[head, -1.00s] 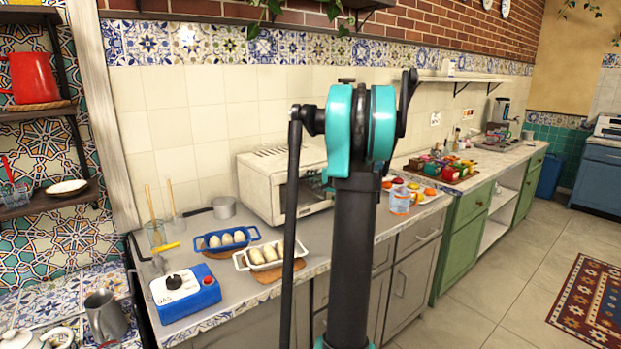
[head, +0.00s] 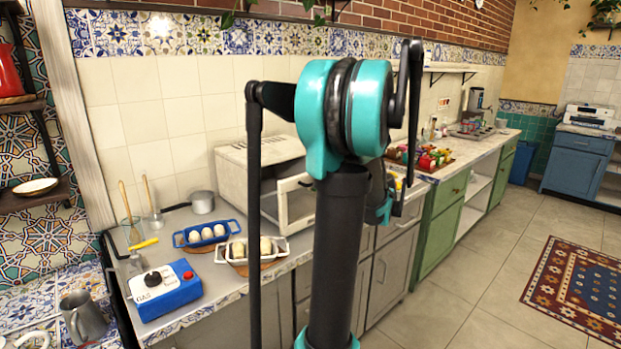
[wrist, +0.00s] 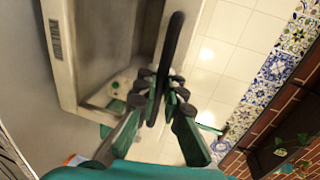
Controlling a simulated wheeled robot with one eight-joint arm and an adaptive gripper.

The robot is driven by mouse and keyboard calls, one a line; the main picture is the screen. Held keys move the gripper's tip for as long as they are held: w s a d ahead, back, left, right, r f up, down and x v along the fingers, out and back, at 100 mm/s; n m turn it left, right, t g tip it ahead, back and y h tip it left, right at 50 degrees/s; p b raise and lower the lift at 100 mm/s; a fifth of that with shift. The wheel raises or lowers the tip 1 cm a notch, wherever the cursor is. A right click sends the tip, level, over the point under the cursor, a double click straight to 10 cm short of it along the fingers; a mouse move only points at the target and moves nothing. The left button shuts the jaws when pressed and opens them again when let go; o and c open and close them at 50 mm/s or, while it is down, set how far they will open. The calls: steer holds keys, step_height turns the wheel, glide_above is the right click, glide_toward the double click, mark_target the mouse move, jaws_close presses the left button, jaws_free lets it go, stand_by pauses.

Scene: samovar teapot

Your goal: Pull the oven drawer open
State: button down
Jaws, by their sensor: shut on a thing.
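The white oven (head: 240,165) stands on the counter against the tiled wall, partly behind my arm in the head view. Its pale front panel (head: 298,207) stands angled out from the body, beside my arm. In the wrist view the light-coloured oven body (wrist: 88,45) fills the left side. A long dark handle (wrist: 175,38) runs between my gripper's fingers (wrist: 163,90), which are shut on it. In the head view my arm hides the handle and fingertips.
Colourful items (head: 425,157) stand farther right. The floor (head: 455,300) at right is open, with a rug (head: 580,290).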

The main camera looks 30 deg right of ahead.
steer(key=shift+s+d, duration=0.2)
steer(key=shift+s, duration=0.45)
steer(key=c, duration=1.6)
jaws_free()
steer(key=v, duration=1.2)
steer(key=shift+f, duration=0.1)
